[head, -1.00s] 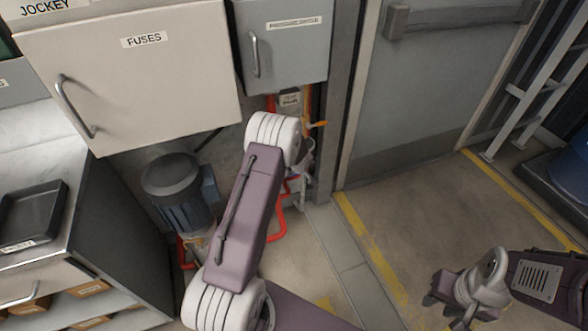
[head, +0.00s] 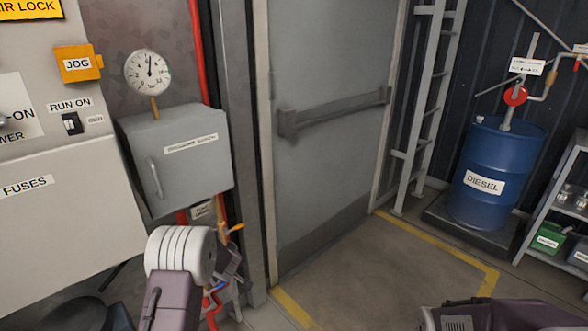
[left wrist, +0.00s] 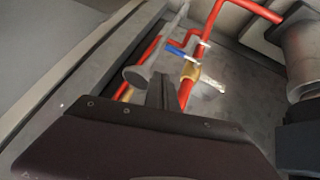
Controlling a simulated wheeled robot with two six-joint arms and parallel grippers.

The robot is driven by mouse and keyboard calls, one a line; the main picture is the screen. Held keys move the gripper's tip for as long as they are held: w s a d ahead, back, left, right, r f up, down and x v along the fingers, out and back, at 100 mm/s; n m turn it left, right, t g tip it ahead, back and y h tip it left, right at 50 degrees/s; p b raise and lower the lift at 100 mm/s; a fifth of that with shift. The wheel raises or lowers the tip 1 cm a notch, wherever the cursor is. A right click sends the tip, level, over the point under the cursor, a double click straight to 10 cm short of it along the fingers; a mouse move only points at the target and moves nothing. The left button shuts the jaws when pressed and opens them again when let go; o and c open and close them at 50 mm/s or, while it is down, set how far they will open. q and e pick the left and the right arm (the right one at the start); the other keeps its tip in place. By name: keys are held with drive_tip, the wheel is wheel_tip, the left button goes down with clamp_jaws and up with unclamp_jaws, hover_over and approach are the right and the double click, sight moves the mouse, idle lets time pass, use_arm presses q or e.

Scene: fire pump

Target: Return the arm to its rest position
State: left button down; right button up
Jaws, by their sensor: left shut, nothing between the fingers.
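My left arm (head: 180,252) rises from the bottom left of the head view, with its white joint in front of the lower end of a grey cabinet. In the left wrist view my left gripper (left wrist: 160,92) shows as dark fingers, shut and empty. It is in front of red pipes (left wrist: 187,92) with a brass fitting (left wrist: 191,71) and a blue-handled valve (left wrist: 176,51); I cannot tell if it touches them. Part of my right arm (head: 500,316) shows at the bottom right of the head view, but its gripper is out of view.
A grey cabinet (head: 180,160) with a gauge (head: 148,72) above it stands near my left arm. A grey door (head: 330,130) is in the middle. A blue diesel drum (head: 490,170) and a shelf (head: 570,170) stand at right. The floor (head: 385,270) before the door is clear.

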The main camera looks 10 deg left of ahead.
use_arm(q)
drive_tip(key=s+d+r+m+t+h, duration=0.1)
drive_tip(key=s+d+r+m, duration=0.1)
drive_tip(key=d+r, duration=0.4)
drive_tip(key=s+d+r+m+t+h, duration=0.1)
drive_tip(key=s+d+r+m, duration=0.15)
drive_tip(key=r, duration=0.45)
drive_tip(key=s+d+f+m+g+h, duration=0.1)
drive_tip(key=s+d+f+m+g, duration=0.1)
drive_tip(key=s, duration=0.6)
drive_tip(key=s+d+f+m+g, duration=0.1)
drive_tip(key=s+f+m+g, duration=0.1)
drive_tip(key=s, duration=0.5)
drive_tip(key=s+d+f+m+g+h, duration=0.1)
drive_tip(key=s+d+f+m+g, duration=0.15)
drive_tip(key=s, duration=0.55)
wheel_tip(320, 180, up, 19)
drive_tip(key=s+a+g+p, duration=0.1)
drive_tip(key=s+p, duration=0.1)
drive_tip(key=p, duration=1.6)
drive_tip(key=shift+a+f+n, duration=0.15)
drive_tip(key=shift+n, duration=0.15)
